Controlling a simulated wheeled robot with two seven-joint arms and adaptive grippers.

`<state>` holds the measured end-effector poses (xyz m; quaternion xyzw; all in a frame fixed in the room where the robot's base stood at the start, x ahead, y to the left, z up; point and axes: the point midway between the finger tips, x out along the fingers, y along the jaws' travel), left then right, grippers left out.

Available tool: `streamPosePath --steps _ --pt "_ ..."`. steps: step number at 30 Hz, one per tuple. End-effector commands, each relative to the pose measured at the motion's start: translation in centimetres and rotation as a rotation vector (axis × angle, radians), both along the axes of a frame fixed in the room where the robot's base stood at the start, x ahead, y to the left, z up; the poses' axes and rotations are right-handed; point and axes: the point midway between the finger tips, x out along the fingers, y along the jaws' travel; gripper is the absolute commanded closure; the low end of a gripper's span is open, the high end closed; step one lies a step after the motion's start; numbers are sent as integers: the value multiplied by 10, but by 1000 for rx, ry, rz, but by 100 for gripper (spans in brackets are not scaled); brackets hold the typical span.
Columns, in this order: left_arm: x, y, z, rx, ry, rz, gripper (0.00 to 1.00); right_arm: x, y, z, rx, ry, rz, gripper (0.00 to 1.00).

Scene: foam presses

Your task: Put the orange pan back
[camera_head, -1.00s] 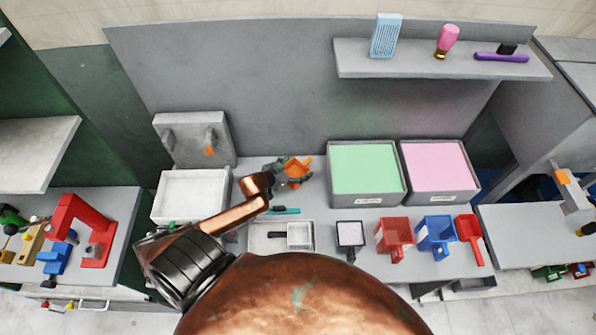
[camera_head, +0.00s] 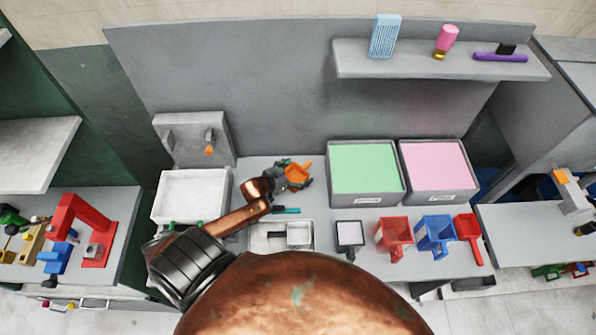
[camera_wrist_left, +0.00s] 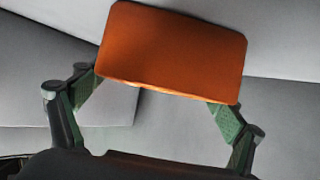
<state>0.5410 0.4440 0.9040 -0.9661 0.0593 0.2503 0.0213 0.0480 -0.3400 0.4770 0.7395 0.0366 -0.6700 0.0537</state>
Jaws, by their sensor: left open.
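The orange pan (camera_head: 299,172) is at the back middle of the counter, left of the green foam bin, beside my left gripper (camera_head: 290,181). In the left wrist view the pan (camera_wrist_left: 172,48) shows as a flat orange slab, slightly tilted. My left gripper's green fingers (camera_wrist_left: 157,104) are spread wide at its two near corners. The gripper is open; whether the fingers touch the pan is unclear. The pan's underside is hidden. My right gripper is not in view.
Bins of green foam (camera_head: 366,203) and pink foam (camera_head: 440,200) stand right of the pan. A white basin (camera_head: 163,212) is left.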

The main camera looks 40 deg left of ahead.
Motion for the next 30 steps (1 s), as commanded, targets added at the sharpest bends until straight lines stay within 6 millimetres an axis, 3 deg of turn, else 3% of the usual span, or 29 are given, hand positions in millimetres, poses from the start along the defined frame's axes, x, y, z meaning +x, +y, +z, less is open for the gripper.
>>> streamPosePath --steps 8,24,30 --pt "-1 0 3 1 1 0 12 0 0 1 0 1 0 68" --pt "-87 11 50 1 2 1 12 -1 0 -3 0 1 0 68" --pt "-102 13 59 0 0 1 12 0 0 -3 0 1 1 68"
